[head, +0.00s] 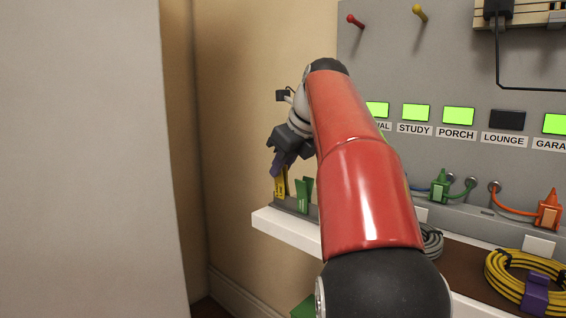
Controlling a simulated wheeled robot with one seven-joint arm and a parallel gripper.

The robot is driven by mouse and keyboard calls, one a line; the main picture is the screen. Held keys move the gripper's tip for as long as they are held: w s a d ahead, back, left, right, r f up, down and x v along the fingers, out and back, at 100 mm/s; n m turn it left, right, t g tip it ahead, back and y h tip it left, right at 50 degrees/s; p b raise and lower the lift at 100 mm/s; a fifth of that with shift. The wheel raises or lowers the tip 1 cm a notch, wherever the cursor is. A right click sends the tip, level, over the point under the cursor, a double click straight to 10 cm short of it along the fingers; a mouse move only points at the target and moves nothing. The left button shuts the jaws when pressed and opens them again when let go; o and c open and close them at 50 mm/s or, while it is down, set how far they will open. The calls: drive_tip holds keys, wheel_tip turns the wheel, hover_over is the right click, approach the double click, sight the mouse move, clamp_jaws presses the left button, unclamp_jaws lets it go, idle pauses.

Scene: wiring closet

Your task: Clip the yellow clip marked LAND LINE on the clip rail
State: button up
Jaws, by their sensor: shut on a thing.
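My gripper (281,163) is at the left end of the shelf, pointing down, with its dark fingers shut on the upper part of a yellow clip (281,184). The yellow clip is upright and its lower end is at the left part of the grey clip rail (290,206). I cannot tell whether it is seated on the rail or just above it. Its marking is too small to read here. A green clip (304,194) stands on the rail just right of the yellow one. My red arm hides the rail's right side.
The rail stands on a white-edged shelf (285,231). To the right are a grey cable coil (432,240), a yellow cable coil (497,270) with a purple clip (535,294), and green (439,187) and orange (549,210) clips on cables. Red and yellow pegs project from the panel above.

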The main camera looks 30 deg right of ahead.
drive_tip(key=shift+f+b, duration=0.4)
drive_tip(key=shift+f, duration=0.3)
drive_tip(key=o, duration=1.1)
drive_tip(key=shift+d+p, duration=0.1)
drive_tip(key=shift+p, duration=0.3)
drive_tip(key=shift+r, duration=0.15)
drive_tip(key=shift+r+p, duration=1.2)
drive_tip(key=shift+p, duration=0.3)
drive_tip(key=shift+r+p, duration=0.35)
drive_tip(key=shift+r, duration=0.6)
